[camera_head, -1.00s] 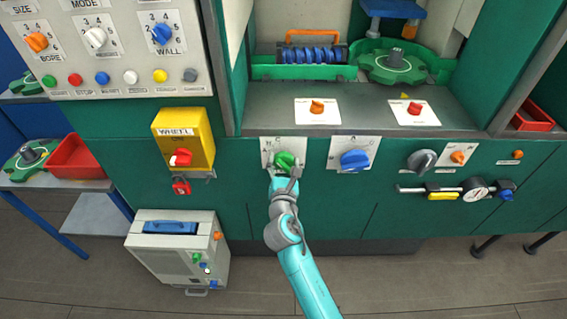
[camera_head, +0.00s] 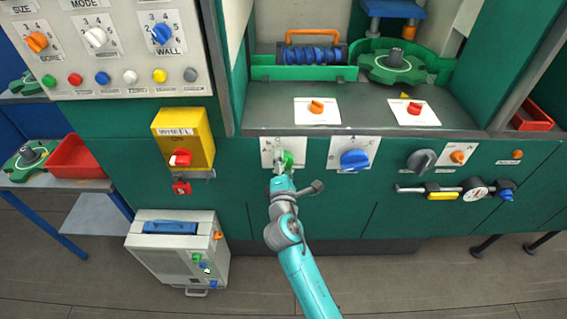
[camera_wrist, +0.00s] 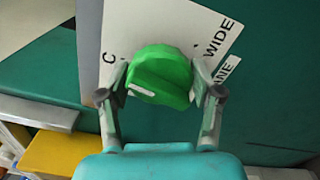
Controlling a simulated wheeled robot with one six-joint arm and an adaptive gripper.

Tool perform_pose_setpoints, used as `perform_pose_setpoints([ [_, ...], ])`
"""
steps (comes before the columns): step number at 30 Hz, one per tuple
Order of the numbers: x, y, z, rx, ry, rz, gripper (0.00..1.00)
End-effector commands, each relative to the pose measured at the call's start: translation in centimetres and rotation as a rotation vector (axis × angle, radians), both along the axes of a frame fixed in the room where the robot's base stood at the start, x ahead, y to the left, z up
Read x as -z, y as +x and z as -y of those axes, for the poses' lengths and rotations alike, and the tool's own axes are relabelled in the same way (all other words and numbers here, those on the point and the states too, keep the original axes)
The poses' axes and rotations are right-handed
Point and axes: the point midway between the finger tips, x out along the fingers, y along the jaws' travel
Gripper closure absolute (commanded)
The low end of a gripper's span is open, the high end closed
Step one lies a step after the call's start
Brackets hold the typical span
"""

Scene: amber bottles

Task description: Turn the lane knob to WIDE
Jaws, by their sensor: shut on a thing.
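The lane knob is a green knob (camera_head: 287,158) on a white plate (camera_head: 268,154) on the green machine front. In the wrist view the knob (camera_wrist: 160,75) sits between the two fingers of my gripper (camera_wrist: 160,92), which is shut on it. A letter C shows left of the knob, and a small label ending in "ANE" is at the right. Part of the plate is hidden by my fingers.
A blue knob (camera_head: 354,159) on its own plate is close to the right. A yellow WHEEL box (camera_head: 184,139) with a red knob is to the left. A grey lever knob (camera_head: 421,159) and a dial gauge (camera_head: 475,188) are farther right.

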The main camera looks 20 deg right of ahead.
Motion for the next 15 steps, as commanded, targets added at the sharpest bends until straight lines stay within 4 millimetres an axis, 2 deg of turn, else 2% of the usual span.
perform_pose_setpoints([
  [15,0.12,-0.01,0.08,0.001,0.464,0.15,0.7],
])
